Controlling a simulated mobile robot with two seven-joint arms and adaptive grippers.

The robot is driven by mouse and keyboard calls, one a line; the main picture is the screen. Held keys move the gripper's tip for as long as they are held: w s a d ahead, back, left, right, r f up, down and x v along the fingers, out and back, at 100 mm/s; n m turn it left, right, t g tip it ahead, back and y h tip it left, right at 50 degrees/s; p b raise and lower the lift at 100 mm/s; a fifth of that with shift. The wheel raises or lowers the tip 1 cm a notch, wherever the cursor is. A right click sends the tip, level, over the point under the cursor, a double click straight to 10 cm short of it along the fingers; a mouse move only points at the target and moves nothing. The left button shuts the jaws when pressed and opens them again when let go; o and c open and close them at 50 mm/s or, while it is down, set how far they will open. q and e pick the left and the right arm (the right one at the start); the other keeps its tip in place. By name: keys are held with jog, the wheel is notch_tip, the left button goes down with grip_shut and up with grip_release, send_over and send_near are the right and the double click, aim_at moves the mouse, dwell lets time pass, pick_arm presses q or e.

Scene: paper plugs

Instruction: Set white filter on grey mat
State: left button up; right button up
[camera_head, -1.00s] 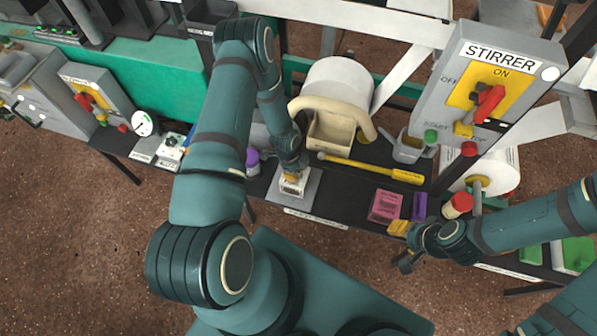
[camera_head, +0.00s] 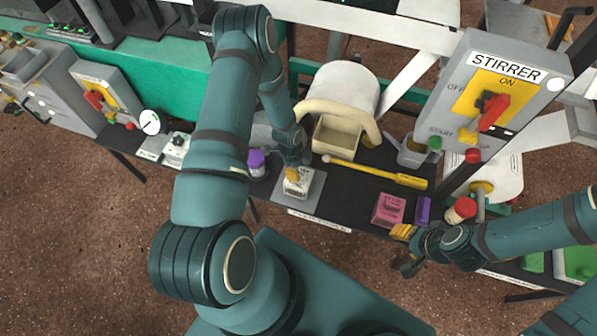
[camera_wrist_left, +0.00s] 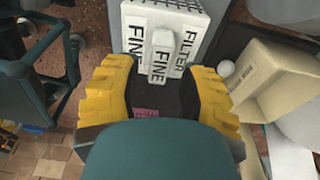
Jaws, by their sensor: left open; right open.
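The white filter (camera_head: 300,185), a small block, rests on the grey mat (camera_head: 314,191) on the dark bench. In the left wrist view the filter (camera_wrist_left: 189,48) shows its FINE and FILTER lettering and a raised middle part. My right gripper (camera_head: 402,248) is open and empty by the bench's front edge, near the pink box.
A purple-lidded bottle (camera_head: 256,165) stands left of the mat. A yellow rod (camera_head: 375,173), a cream bin (camera_head: 336,138) and a grey container (camera_head: 411,153) are behind. The pink box (camera_head: 389,210), purple box (camera_head: 423,210) and red-lidded jar (camera_head: 460,211) crowd the right.

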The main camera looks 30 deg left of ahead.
pick_arm(q)
notch_tip(320, 180, up, 8)
jog(key=a+p, duration=0.1)
jog(key=p, duration=0.1)
jog(key=s+d+r+n+h, duration=0.1)
jog(key=s+d+r+n, duration=0.3)
jog(key=d+n, duration=0.4)
jog(key=s+d+r+n+t+h, duration=0.1)
jog(key=s+d+r+n, duration=0.3)
jog(key=d+n, duration=0.5)
jog(key=shift+s+d, duration=0.85)
jog(key=shift+d, duration=0.25)
